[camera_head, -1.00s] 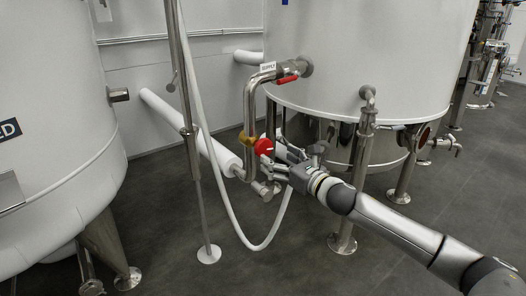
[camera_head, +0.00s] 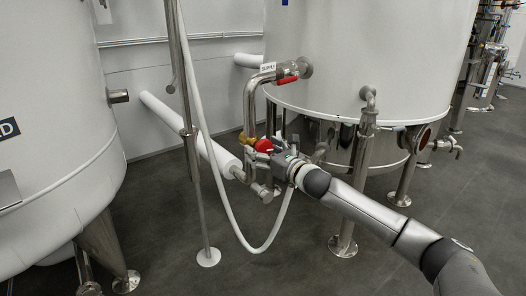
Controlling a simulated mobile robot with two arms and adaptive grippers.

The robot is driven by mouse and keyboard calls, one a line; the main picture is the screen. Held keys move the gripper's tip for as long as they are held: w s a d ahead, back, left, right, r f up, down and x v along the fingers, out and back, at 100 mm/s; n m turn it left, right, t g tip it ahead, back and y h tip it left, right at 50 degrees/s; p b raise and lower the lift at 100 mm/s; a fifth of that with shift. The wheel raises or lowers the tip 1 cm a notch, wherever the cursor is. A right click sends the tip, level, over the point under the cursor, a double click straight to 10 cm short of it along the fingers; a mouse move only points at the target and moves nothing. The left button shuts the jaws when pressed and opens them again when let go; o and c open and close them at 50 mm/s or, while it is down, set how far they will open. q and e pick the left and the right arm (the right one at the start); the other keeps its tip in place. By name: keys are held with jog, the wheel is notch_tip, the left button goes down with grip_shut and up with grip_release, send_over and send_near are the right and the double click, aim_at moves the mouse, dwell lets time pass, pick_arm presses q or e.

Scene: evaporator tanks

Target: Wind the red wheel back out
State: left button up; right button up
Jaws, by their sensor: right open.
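The red wheel (camera_head: 264,145) is a small red round handle on a brass valve body (camera_head: 247,139), set on the steel supply pipe in front of the right tank. My right gripper (camera_head: 269,150) is at the wheel, its fingers open beside and around the wheel's right side. I cannot tell whether the fingers touch it. Part of the wheel is hidden by the gripper. My left gripper is not in view.
A red lever handle (camera_head: 287,80) sits on the pipe above, by the SUPPLY label (camera_head: 268,67). A white hose (camera_head: 235,225) hangs in a loop left of the wheel. A steel standpipe (camera_head: 362,150) stands behind my right arm. Dark floor is open at the right.

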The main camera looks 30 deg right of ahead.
jog(key=shift+c, duration=0.2)
jog(key=c, duration=1)
